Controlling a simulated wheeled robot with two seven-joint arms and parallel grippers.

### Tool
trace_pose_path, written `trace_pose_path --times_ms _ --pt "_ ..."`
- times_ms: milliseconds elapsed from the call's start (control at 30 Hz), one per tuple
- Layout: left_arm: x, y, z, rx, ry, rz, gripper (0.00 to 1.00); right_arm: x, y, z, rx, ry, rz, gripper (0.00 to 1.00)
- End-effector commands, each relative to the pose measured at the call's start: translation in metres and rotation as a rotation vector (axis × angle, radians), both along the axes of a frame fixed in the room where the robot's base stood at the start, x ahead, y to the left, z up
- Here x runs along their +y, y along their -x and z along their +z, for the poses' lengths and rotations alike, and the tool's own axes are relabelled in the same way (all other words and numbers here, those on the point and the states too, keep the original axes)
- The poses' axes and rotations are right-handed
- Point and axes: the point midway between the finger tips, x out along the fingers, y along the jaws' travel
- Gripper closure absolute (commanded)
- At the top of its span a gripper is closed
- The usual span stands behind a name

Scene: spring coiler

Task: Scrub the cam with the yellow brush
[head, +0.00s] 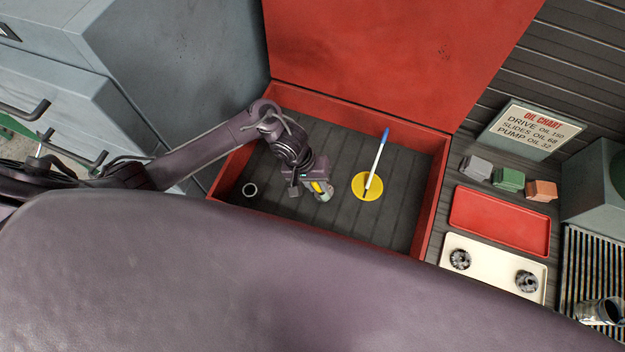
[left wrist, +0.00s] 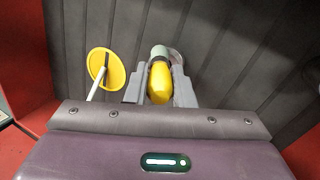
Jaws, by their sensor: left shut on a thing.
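My left gripper (head: 309,190) reaches down into the open red box. It is shut on a stubby yellow thing with a dark band and a pale end, which looks like the yellow brush (left wrist: 159,83). Bristles cannot be made out. A clear or grey round shape sits by its pale end in the left wrist view. No part is plainly marked as the cam; two dark toothed metal parts, one (head: 460,260) at left and one (head: 527,281) at right, lie on the cream tray (head: 490,268). My right gripper is not in view.
A red tray (head: 500,221), small blocks (head: 508,180) and an oil chart (head: 534,130) stand right of the box. Grey drawers (head: 75,105) stand left.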

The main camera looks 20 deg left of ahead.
Motion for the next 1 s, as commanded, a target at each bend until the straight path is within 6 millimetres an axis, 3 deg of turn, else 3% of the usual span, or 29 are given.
trace_pose_path --times_ms 700,1000 --pt "0.032 -0.001 -0.002 0.0 -0.001 0.001 1.0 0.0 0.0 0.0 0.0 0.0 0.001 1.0" --pt "0.021 -0.001 -0.003 0.0 0.003 0.0 1.0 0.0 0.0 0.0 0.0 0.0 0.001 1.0"
